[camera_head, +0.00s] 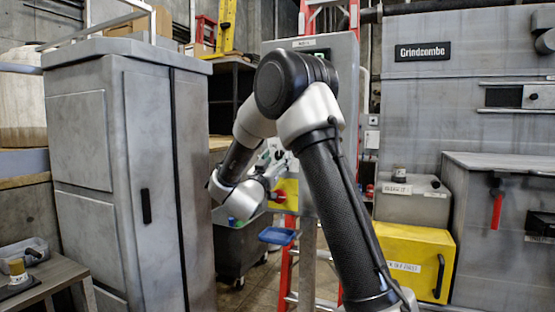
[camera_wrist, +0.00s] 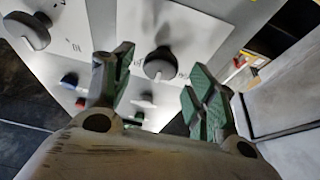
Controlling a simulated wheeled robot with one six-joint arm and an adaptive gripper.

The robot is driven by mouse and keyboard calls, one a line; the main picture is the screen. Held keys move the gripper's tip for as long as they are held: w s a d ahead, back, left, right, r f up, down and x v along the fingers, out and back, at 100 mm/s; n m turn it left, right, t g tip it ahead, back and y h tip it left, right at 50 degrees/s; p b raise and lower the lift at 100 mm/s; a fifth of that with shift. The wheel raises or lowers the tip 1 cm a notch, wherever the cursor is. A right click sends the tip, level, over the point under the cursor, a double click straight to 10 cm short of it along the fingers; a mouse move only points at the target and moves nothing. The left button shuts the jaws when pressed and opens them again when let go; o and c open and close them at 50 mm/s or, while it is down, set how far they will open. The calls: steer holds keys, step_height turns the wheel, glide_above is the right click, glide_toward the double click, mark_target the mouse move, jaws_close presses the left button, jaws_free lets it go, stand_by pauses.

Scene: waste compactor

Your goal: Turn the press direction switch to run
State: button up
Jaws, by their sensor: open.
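A light control panel fills the top of the wrist view. A dark round knob (camera_wrist: 160,66) sits on it, and a second dark knob (camera_wrist: 27,31) is at upper left. Their labels are too blurred to read, so I cannot tell which is the press direction switch. My gripper (camera_wrist: 158,76) is open, with green-padded fingers on either side of the nearer knob in the picture. I cannot tell whether they touch it. In the camera_head view my gripper (camera_head: 271,166) is at the grey control box (camera_head: 345,75), largely behind my arm.
Red and blue buttons (camera_wrist: 70,79) are low on the panel. A red-and-yellow switch (camera_head: 284,194) is on the box's lower part. A grey cabinet (camera_head: 150,180) stands left. A yellow bin (camera_head: 415,260) and the Grindcombe machine (camera_head: 470,110) stand right. A red ladder (camera_head: 287,265) is behind.

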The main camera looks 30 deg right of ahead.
steer(key=shift+w+d+r, duration=0.25)
steer(key=shift+w+d, duration=0.1)
steer(key=shift+d, duration=0.05)
steer(key=shift+c, duration=0.4)
steer(key=c, duration=0.9)
steer(key=shift+m, duration=0.4)
steer(key=m+g+h, duration=0.1)
steer(key=m, duration=0.2)
steer(key=m+g, duration=0.2)
steer(key=m, duration=0.1)
steer(key=shift+w+h, duration=0.1)
steer(key=shift+h, duration=0.3)
steer(key=m+g, duration=0.1)
steer(key=m, duration=0.2)
steer(key=m+g, duration=0.2)
steer(key=m, duration=0.1)
steer(key=shift+a+m, duration=0.1)
steer(key=shift+m, duration=0.3)
steer(key=shift+m+g, duration=0.3)
